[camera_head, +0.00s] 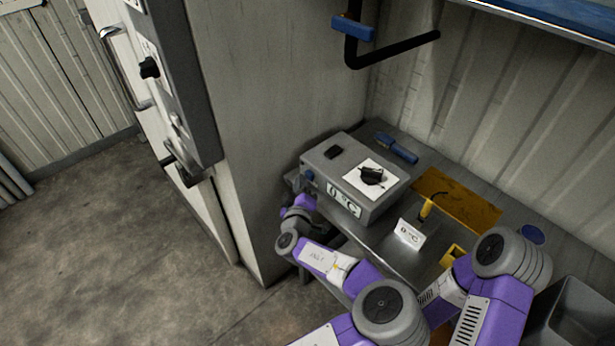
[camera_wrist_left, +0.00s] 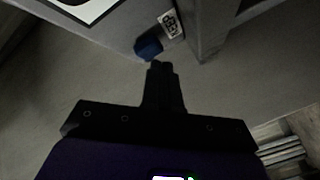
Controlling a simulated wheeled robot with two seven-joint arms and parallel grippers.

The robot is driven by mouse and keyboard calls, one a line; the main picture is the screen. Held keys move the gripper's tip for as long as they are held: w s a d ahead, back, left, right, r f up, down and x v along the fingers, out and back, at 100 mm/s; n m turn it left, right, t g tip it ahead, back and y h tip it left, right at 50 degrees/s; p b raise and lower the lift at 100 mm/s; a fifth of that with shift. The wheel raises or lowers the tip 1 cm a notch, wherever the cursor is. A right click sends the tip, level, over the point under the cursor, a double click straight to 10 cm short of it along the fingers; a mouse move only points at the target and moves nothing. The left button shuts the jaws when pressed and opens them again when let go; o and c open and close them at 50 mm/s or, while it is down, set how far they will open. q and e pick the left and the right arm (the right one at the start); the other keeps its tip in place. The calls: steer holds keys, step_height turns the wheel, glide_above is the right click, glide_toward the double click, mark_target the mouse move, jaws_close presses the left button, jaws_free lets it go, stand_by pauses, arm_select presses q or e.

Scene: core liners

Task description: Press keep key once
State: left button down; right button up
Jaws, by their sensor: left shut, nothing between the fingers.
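The keep key is a blue button (camera_wrist_left: 148,48) beside a small white KEEP label (camera_wrist_left: 171,23) in the left wrist view. In the head view a small blue key (camera_head: 309,175) shows on the left end of the grey box (camera_head: 325,158) marked 0 °C. My left gripper (camera_wrist_left: 160,66) is shut and empty, its tips just short of the blue key in the picture. Whether they touch it I cannot tell. In the head view my purple left wrist (camera_head: 300,204) is close below that end of the box. My right gripper cannot be made out.
A tall pale cabinet (camera_head: 270,100) rises close to the left. A grey bin (camera_head: 575,315) is at lower right.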

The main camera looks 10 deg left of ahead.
arm_select(q)
steer(key=shift+w+d, duration=0.35)
steer(key=shift+w, duration=0.1)
stand_by(0.8)
steer(key=shift+s+a, duration=0.1)
steer(key=shift+s, duration=0.05)
steer(key=shift+s+a, duration=0.45)
steer(key=shift+s, duration=0.2)
steer(key=shift+s+a, duration=0.8)
steer(key=shift+s, duration=0.2)
steer(key=shift+s+a, duration=0.75)
steer(key=shift+s, duration=0.2)
